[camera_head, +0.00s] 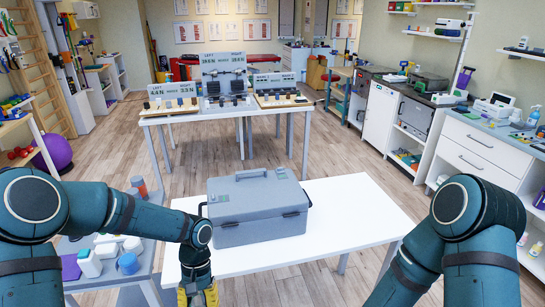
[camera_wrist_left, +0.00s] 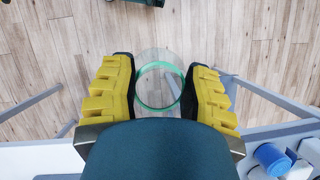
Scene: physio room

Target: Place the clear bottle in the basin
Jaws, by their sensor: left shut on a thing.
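The clear bottle (camera_wrist_left: 161,60), see-through with a green ring, is between the yellow fingers of my left gripper (camera_wrist_left: 160,88) in the left wrist view. The gripper is shut on it. Wooden floor shows through and around the bottle. In the head view my left gripper (camera_head: 198,294) is at the bottom edge, in front of the white table, and its fingertips are cut off. I cannot make out the bottle there. I cannot identify a basin in either view. My right gripper is outside both views.
A grey lidded case (camera_head: 258,208) stands on the white table (camera_head: 345,215), whose right part is bare. A side table at left holds a blue-topped container (camera_head: 128,263), a white bottle (camera_head: 89,263) and other items. A display table (camera_head: 200,114) stands farther back.

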